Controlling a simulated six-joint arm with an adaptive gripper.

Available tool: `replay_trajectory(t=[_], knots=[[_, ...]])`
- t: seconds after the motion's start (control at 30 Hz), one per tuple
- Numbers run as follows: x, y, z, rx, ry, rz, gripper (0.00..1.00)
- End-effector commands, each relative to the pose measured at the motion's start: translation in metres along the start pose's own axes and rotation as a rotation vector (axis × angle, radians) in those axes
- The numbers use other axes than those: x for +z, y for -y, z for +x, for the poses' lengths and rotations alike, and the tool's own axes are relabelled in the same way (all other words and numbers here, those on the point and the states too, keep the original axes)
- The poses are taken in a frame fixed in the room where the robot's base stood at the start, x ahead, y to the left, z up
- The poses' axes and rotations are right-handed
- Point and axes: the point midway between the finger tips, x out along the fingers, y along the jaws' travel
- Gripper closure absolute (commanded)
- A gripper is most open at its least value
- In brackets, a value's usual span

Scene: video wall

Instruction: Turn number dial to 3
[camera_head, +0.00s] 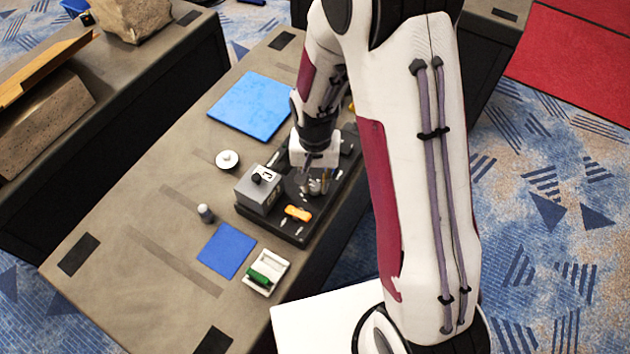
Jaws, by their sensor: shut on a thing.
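A black board (285,229) with several fittings lies on the grey table. A round dark dial (293,188) sits on it, partly hidden by my gripper; its numbers are too small to read, so its setting cannot be told. My gripper (319,186) points down at the dial and is shut on what looks like its knob. The fingertips are small and partly hidden by the hand.
On the board, a grey box (258,191) with a black knob stands left of my gripper, and an orange piece (298,213) lies in front. A blue mat (250,105), a smaller blue square (227,250), a white disc (228,160), a grey cylinder (206,213) and a white tray (277,270) with a green item lie nearby.

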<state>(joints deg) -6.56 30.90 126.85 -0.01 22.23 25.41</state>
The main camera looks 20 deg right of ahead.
Motion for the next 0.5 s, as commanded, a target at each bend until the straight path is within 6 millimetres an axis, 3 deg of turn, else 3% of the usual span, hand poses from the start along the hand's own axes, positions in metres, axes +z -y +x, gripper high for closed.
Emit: replay_trajectory(t=[0.17, 0.2, 0.27, 0.5], knots=[[0.0012, -0.0003, 0.0005, 0.001, 0.003, -0.001, 1.00], [0.0013, -0.0004, 0.0005, 0.001, 0.003, -0.001, 0.76], [0.0012, -0.0003, 0.0005, 0.001, 0.003, -0.001, 0.62], [0.0006, -0.0001, 0.0002, 0.001, 0.001, -0.002, 0.62]])
